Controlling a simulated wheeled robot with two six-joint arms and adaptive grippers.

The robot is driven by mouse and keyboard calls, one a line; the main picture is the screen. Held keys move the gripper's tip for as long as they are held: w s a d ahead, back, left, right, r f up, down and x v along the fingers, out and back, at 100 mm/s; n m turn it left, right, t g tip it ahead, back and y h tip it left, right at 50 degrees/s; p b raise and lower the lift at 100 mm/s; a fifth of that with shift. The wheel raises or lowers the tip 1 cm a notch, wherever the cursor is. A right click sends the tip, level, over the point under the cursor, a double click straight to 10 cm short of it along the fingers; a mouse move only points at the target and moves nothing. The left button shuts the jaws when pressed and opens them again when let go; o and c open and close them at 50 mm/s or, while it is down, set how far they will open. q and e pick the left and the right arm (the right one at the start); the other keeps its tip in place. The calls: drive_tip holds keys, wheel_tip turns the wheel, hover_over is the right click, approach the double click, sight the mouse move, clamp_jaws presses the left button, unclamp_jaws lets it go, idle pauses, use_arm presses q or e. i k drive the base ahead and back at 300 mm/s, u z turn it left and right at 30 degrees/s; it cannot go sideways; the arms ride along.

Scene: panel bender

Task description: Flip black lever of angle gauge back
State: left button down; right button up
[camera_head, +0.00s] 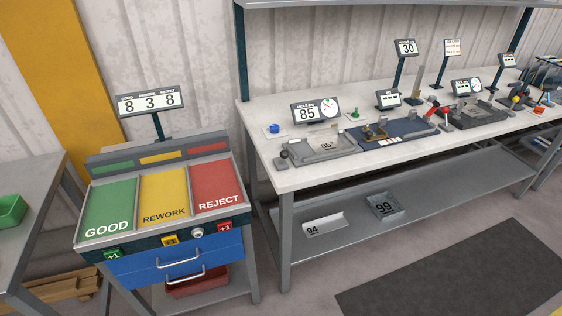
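The display reading 85 with a round dial (315,110) stands at the left of the white workbench. In front of it lies a grey fixture (300,154) holding a light grey piece marked 85°. A small dark part with a knob (282,160) is at the fixture's left end; it may be the black lever, but it is too small to tell its position. Another dial display (466,87) stands farther right, behind a dark grey fixture (472,112) with a red-handled part (433,108) beside it. Neither of my grippers is in view.
A sorting stand with green, yellow and red panels (163,197) is at left of the workbench (285,180). Bent pieces marked 94 (325,225) and 99 (384,206) lie on the lower shelf. A blue fixture (400,131) is mid-bench. Floor in front has a dark mat (460,275).

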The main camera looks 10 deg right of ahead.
sight(283, 153)
drive_tip(key=z, duration=0.3)
drive_tip(key=i, duration=0.35)
drive_tip(key=z, duration=0.4)
